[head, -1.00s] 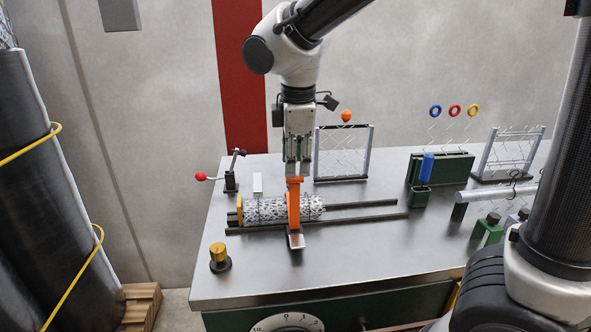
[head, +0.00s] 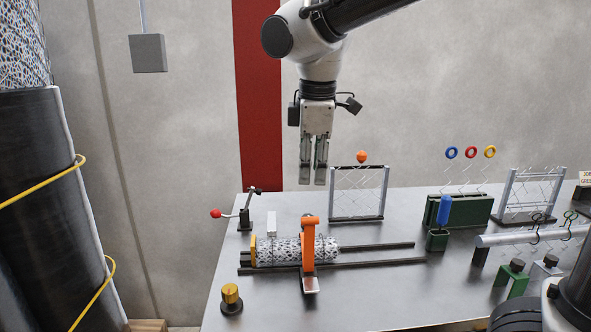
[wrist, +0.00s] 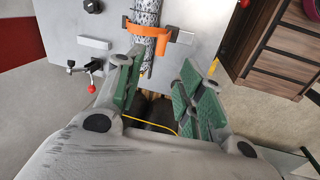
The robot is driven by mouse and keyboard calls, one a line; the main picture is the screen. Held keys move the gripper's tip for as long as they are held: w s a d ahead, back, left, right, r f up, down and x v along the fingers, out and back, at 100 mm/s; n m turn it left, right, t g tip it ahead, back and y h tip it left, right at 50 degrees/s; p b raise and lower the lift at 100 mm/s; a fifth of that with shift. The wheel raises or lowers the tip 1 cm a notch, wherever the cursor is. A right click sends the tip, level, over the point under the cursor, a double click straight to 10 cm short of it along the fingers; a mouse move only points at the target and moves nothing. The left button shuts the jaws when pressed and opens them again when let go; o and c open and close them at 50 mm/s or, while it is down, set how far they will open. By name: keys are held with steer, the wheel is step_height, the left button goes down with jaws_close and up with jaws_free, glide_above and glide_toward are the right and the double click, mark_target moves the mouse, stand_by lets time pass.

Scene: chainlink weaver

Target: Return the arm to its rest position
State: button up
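My gripper (head: 312,178) hangs pointing down in the air above the bench, clear of everything. In the wrist view its two green-padded fingers (wrist: 160,65) stand apart with nothing between them. The arm is still bent out over the bench. Below the gripper, an orange clamp-like strap (head: 309,242) stands around the patterned mesh roll (head: 280,251), which lies on dark rails. The strap also shows in the wrist view (wrist: 150,31), beyond the fingers and apart from them.
A red-knobbed lever (head: 217,213), a brass knob (head: 231,295) and a wire frame topped by an orange ball (head: 361,157) stand near the roll. A green block (head: 463,211) with coloured rings is farther right. Black rolls (head: 45,200) stand at left. Air around the gripper is free.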

steer(key=s+d+f+m, duration=0.2)
steer(key=s+d+m, duration=0.3)
steer(key=d, duration=0.4)
steer(key=s+d+f+m+t, duration=0.1)
steer(key=s+d+m, duration=0.4)
steer(key=d, duration=0.5)
steer(key=s+d+f+m+t, duration=0.1)
steer(key=s+d+f+m, duration=0.2)
steer(key=d, duration=0.6)
steer(key=shift+s+d+m, duration=0.4)
steer(key=shift+s+m, duration=0.55)
steer(key=shift+m, duration=0.95)
